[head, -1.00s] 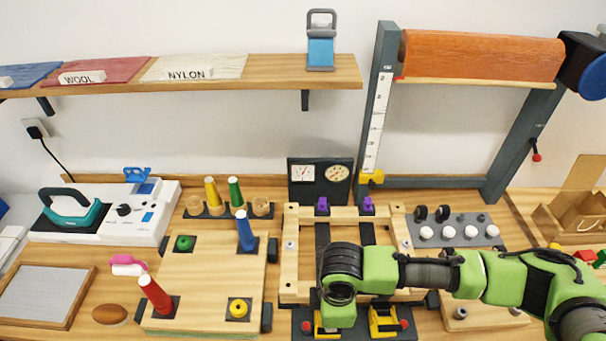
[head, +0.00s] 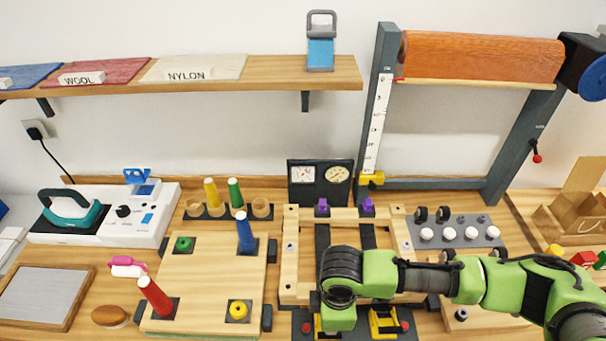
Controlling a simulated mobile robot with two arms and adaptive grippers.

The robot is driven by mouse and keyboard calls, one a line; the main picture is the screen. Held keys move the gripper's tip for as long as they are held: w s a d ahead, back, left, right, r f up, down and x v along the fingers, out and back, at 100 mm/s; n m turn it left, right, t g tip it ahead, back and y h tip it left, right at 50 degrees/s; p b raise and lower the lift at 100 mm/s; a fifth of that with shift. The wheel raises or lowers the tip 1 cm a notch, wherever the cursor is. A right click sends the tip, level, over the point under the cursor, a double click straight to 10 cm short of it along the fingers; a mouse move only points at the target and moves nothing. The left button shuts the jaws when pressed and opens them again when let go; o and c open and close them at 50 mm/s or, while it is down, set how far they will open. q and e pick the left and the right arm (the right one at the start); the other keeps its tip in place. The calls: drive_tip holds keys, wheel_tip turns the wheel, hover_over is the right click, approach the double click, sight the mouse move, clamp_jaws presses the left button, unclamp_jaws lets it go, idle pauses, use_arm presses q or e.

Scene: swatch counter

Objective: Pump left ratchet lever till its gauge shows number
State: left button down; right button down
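A dark gauge panel (head: 320,183) with two round dials stands upright behind the wooden frame. The left dial (head: 302,173) is white and the right dial (head: 337,174) is cream; their numbers are too small to read. Two yellow ratchet mechanisms sit on a dark base (head: 356,335) at the front. The left ratchet (head: 318,326) is mostly hidden by my green arm; the right ratchet (head: 386,322) shows beside it. My arm comes in from the right, and its wrist is bent down over the left ratchet. Its fingers are hidden. My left gripper is not in view.
The wooden frame (head: 291,262) with dark straps and purple clips lies behind the ratchets. A wooden board (head: 205,290) with colored cones is to the left. A grey tray of white knobs (head: 457,229) is to the right. A shelf (head: 200,80) hangs above.

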drive_tip(key=shift+r, duration=0.4)
wheel_tip(320, 180, up, 6)
drive_tip(key=shift+w+f, duration=0.1)
idle(0.5)
